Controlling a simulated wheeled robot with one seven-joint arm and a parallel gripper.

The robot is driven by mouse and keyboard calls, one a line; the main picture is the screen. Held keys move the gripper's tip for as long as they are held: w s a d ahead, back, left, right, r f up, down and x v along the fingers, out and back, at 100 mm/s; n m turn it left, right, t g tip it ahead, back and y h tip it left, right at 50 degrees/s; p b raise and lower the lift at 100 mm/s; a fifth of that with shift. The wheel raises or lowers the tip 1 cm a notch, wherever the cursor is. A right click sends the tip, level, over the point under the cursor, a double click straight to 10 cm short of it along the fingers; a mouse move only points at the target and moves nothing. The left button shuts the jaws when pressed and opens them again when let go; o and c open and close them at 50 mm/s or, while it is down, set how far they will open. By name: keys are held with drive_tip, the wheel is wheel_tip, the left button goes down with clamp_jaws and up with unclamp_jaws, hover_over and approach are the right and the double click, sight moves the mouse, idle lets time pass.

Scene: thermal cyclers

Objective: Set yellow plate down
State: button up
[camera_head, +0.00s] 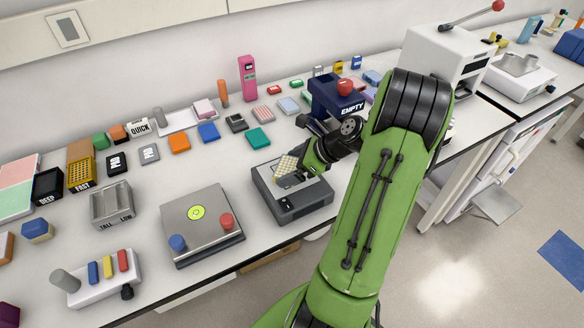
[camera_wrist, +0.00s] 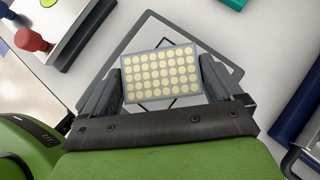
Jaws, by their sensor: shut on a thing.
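The yellow plate (camera_wrist: 161,73) is a small grey-edged block with rows of pale yellow wells. In the wrist view it sits between the two fingers of my gripper (camera_wrist: 165,85), which is shut on it. In the head view the plate (camera_head: 287,167) shows at the tip of my gripper (camera_head: 293,173), over the grey device (camera_head: 293,208) with a dark front panel. The device's pale top with a dark diamond outline (camera_wrist: 150,40) lies behind the plate in the wrist view. I cannot tell whether the plate touches that top.
Left of the grey device stands a flat device (camera_head: 201,225) with a blue and a red knob. A navy press marked EMPTY (camera_head: 337,99) stands behind my gripper. A teal block (camera_head: 258,138) lies behind the device. Several coloured blocks fill the bench's back.

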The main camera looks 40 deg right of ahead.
drive_tip(key=shift+f, duration=0.1)
drive_tip(key=o, duration=0.7)
drive_tip(key=shift+r, duration=0.25)
drive_tip(key=p+v, duration=0.4)
drive_tip(key=v, duration=0.8)
drive_tip(key=w+a+r+n+g+h, duration=0.15)
drive_tip(key=a+r+n, duration=0.25)
drive_tip(key=a+n, duration=0.5)
drive_tip(key=w+a+r+n+g+h, duration=0.1)
drive_tip(key=w+a+r+n+g, duration=0.15)
drive_tip(key=a+n, duration=0.7)
drive_tip(key=s+a+r+n+t+h, duration=0.1)
drive_tip(key=s+a+r+n+h, duration=0.1)
drive_tip(key=s+a+n, duration=0.7)
drive_tip(key=s+r+n, duration=0.1)
drive_tip(key=s+n, duration=0.1)
drive_tip(key=shift+s+n+t, duration=0.25)
drive_tip(key=shift+n+t, duration=0.1)
drive_tip(key=shift+t, duration=0.05)
